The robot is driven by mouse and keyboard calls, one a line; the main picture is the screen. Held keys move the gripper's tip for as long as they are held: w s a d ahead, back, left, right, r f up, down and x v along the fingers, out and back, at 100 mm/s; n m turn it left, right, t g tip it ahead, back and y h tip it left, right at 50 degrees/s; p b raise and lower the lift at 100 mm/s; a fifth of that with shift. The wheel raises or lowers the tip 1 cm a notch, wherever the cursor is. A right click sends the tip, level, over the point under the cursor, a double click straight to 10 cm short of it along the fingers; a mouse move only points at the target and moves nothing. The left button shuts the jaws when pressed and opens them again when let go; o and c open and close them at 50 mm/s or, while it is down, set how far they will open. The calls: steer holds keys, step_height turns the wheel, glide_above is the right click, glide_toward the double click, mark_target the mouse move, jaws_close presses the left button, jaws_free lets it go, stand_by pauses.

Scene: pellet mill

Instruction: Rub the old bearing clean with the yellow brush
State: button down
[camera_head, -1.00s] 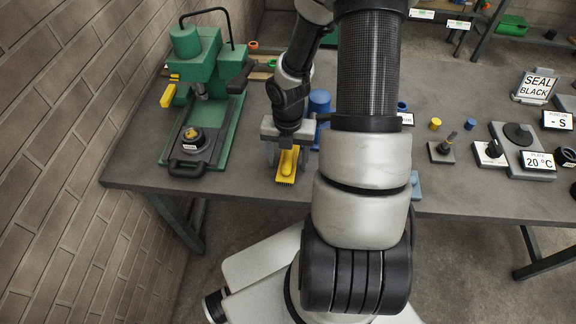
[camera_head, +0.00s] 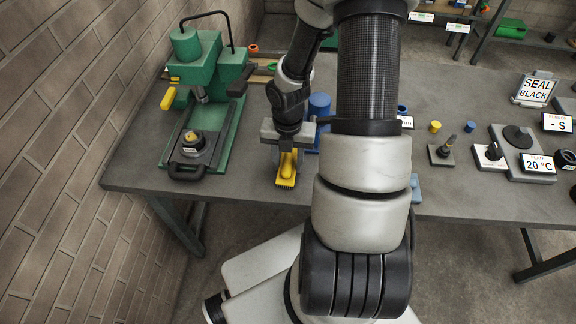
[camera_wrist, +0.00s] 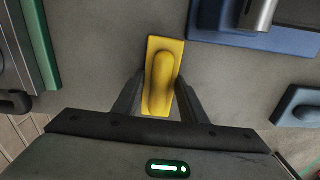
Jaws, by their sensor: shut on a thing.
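The yellow brush (camera_head: 287,168) is held in my gripper (camera_head: 288,146), at the front part of the bench left of centre. In the wrist view the yellow brush (camera_wrist: 165,52) lies lengthwise between the two dark fingers of my gripper (camera_wrist: 160,88), which are shut on its raised handle. Its bristles point away from the wrist camera; I cannot tell whether they touch the bench. A dark round part with a yellowish centre (camera_head: 191,140) sits on the green press's base, left of my gripper. I cannot tell whether this is the old bearing; no other part is clearly it.
The green press (camera_head: 205,65) stands at the bench's left end, near the brick wall. A blue plate (camera_wrist: 270,40) with a metal cylinder lies right of the brush. Small parts and signs fill the bench's right side.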

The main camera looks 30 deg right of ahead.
mark_target(288, 160)
steer(key=shift+r, duration=0.1)
steer(key=shift+r+p, duration=2.1)
steer(key=shift+p, duration=0.05)
steer(key=shift+r, duration=0.85)
steer(key=c, duration=1.7)
jaws_free()
steer(key=shift+c, duration=0.2)
jaws_close()
